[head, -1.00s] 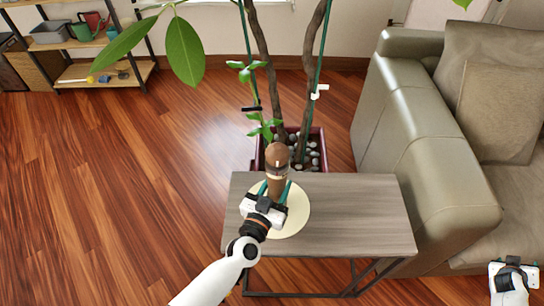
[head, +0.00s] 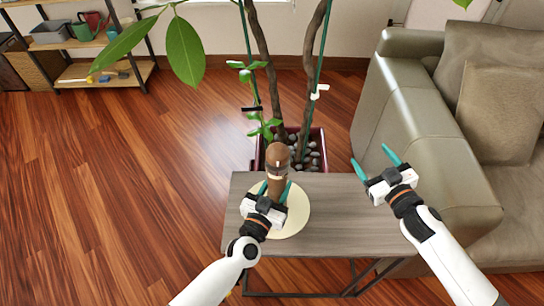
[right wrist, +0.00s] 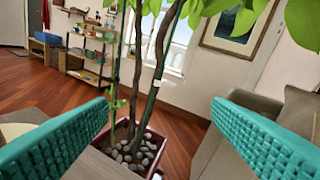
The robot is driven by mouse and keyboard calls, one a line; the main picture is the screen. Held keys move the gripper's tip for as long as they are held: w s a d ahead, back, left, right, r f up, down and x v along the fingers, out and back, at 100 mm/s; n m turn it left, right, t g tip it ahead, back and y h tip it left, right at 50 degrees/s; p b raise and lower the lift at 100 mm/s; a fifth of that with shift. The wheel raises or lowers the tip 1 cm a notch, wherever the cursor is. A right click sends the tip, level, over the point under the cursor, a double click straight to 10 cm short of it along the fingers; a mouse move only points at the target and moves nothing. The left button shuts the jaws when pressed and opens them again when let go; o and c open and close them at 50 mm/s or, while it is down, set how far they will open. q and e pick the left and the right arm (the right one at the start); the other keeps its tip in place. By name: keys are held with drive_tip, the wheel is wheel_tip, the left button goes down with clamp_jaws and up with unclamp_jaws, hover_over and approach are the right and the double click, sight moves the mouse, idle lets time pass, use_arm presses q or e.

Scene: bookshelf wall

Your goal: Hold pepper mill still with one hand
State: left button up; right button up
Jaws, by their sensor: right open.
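The brown pepper mill (head: 277,160) stands upright on a round cream mat (head: 299,212) on the small table in the head view. My left gripper (head: 275,187) is shut on its body, with a teal finger on each side. The hand hides the mill's lower part. My right gripper (head: 374,158) is open and empty above the table's right side, to the right of the mill. Its two spread fingers also show in the right wrist view (right wrist: 158,105), with nothing between them.
The grey wooden table (head: 350,225) has bare room right of the mat. A potted plant (head: 317,150) with stones stands behind the table, its trunks rising close by. A grey-green sofa (head: 410,150) stands to the right, near my right gripper. A shelf (head: 120,75) is at the far left.

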drive_tip(key=s+a+r+n+g+y, duration=0.1)
drive_tip(key=s+a+g+y, duration=0.1)
drive_tip(key=s+a+y, duration=0.45)
drive_tip(key=s+a+r+n+g+y, duration=0.15)
drive_tip(key=s+a, duration=0.25)
drive_tip(key=a, duration=0.6)
drive_tip(key=shift+m+h, duration=0.25)
drive_tip(key=shift+h, duration=0.15)
drive_tip(key=x, duration=1.2)
drive_tip(key=shift+a+r, duration=0.1)
drive_tip(key=shift+r, duration=0.05)
drive_tip(key=shift+c, duration=0.5)
drive_tip(key=c, duration=0.9)
